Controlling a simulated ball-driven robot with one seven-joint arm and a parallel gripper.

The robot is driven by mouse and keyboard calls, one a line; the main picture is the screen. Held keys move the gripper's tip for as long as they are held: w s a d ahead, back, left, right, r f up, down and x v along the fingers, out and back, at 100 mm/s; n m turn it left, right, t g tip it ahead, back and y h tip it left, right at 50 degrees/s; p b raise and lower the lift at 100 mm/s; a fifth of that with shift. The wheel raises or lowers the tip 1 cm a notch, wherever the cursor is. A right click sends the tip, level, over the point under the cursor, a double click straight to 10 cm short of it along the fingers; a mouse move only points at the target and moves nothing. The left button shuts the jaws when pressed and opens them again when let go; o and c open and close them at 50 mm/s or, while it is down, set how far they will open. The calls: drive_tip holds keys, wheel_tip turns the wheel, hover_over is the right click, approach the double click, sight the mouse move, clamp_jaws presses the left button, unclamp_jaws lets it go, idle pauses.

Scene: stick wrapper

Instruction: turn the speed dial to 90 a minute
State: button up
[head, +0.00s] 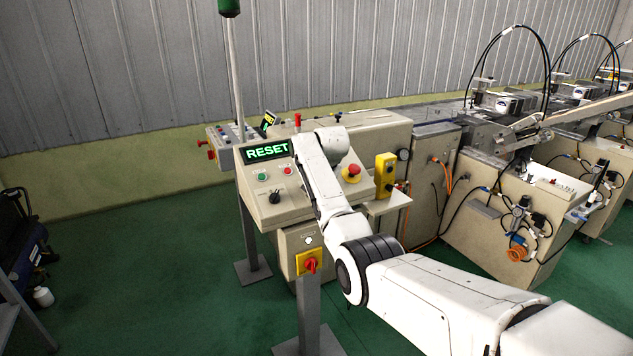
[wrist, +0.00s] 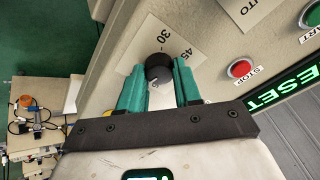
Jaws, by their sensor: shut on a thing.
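The speed dial (wrist: 158,69) is a round black knob on a pale plate of the beige control panel, in the wrist view. The numbers 30 and 45 show upside down beside it; other numbers are hidden. My gripper (wrist: 160,76) has its two teal fingers on either side of the knob, shut on it. I cannot clearly read which number the dial points to. In the head view my white arm reaches over the panel and covers the dial and the fingers.
The panel (head: 258,207) also carries a lit RESET display (head: 266,151), a green START button (head: 262,177), a red STOP button (head: 288,171), a black selector (head: 274,197) and a red emergency stop (head: 352,173). A yellow switch box (head: 385,175) stands to the right.

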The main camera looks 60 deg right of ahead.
drive_tip(key=shift+m+g, duration=0.3)
drive_tip(key=shift+m, duration=1.3)
drive_tip(key=o, duration=1)
drive_tip(key=shift+o, duration=0.2)
drive_tip(key=b+v, duration=0.1)
drive_tip(key=v, duration=0.9)
drive_tip(key=shift+a+r, duration=0.2)
drive_tip(key=shift+r, duration=0.1)
drive_tip(key=shift+s, duration=0.15)
